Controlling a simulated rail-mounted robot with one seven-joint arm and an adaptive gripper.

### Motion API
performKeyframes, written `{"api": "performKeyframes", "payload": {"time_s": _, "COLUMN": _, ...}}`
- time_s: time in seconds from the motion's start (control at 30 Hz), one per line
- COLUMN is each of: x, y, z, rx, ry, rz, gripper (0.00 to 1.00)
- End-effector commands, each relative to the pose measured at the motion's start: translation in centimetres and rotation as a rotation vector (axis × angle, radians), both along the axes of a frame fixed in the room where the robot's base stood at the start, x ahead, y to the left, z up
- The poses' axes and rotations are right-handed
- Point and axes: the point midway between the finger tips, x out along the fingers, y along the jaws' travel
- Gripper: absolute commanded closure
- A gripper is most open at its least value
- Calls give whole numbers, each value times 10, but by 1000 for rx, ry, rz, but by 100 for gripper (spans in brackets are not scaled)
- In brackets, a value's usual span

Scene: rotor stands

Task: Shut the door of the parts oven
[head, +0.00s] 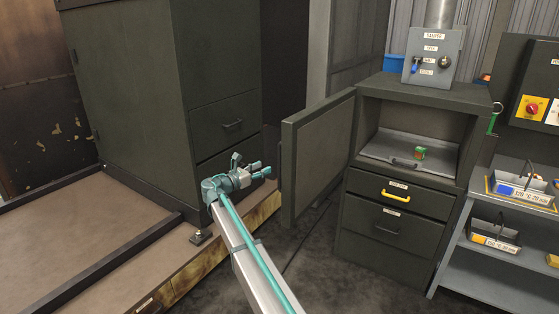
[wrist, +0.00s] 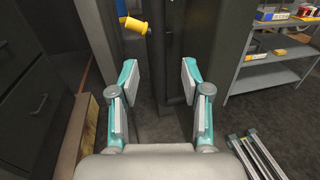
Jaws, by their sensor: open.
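The parts oven (head: 458,100) is a dark cabinet with an open upper chamber. Its door (head: 322,158) stands wide open, swung out to the left of the chamber. A thin upright handle shows at the door's free edge. My gripper (head: 264,168) is open and empty, just left of that edge and apart from it in the head view. In the wrist view my gripper (wrist: 160,80) has its fingers spread wide, with a dark upright edge beyond them; I cannot tell exactly which part of the door that is.
Drawers lie below, one with a yellow handle (head: 396,195). A large dark cabinet (head: 125,85) stands left. A grey shelf (head: 490,270) with labelled bins stands right. Bare floor lies before the oven.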

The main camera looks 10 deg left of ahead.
Motion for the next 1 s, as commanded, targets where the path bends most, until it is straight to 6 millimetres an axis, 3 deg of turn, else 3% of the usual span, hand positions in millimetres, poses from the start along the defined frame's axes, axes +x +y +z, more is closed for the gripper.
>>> {"api": "performKeyframes", "payload": {"time_s": 0.17, "x": 13, "y": -9, "z": 4, "rx": -9, "ry": 1, "rz": -1, "gripper": 52}}
{"api": "performKeyframes", "payload": {"time_s": 0.6, "x": 69, "y": -53, "z": 3, "rx": -7, "ry": 1, "rz": 0, "gripper": 52}}
{"api": "performKeyframes", "payload": {"time_s": 1.0, "x": 84, "y": -66, "z": 1, "rx": -6, "ry": 1, "rz": 1, "gripper": 52}}
